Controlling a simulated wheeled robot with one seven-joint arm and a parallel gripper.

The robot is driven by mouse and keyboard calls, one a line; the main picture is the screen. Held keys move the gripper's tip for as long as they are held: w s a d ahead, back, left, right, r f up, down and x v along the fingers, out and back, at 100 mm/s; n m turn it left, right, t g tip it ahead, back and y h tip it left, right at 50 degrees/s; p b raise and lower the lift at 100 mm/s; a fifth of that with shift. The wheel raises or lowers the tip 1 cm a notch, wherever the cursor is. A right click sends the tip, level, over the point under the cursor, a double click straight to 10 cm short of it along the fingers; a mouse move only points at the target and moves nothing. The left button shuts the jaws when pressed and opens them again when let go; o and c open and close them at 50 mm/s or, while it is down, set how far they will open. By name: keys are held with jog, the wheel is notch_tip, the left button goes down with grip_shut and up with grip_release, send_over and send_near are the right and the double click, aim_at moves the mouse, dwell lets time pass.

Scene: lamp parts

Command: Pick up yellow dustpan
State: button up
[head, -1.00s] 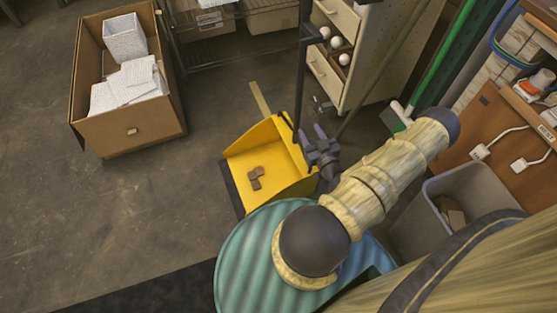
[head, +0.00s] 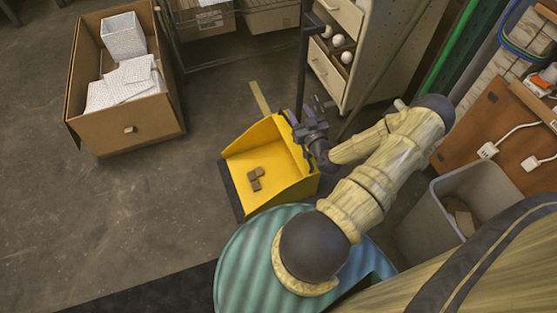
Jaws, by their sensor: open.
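The yellow dustpan (head: 270,150) stands on the floor near the middle of the head view, with a dark front lip on its left side. Several small brown pieces (head: 255,178) lie in it. A dark upright handle (head: 303,75) rises at its back right. My gripper (head: 298,122) is open at the dustpan's back right edge, close to the lower part of the handle. From this angle I cannot tell whether the handle is between the fingers or whether they touch it.
A cardboard box (head: 105,138) with white items stands at the upper left. A drawer cabinet (head: 375,60) is behind my gripper. A grey bin (head: 435,200) stands at the right. The floor left of the dustpan is clear.

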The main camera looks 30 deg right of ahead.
jog(key=shift+w+d, duration=0.1)
jog(key=shift+w, duration=0.35)
grip_shut()
jog(key=shift+r, duration=0.15)
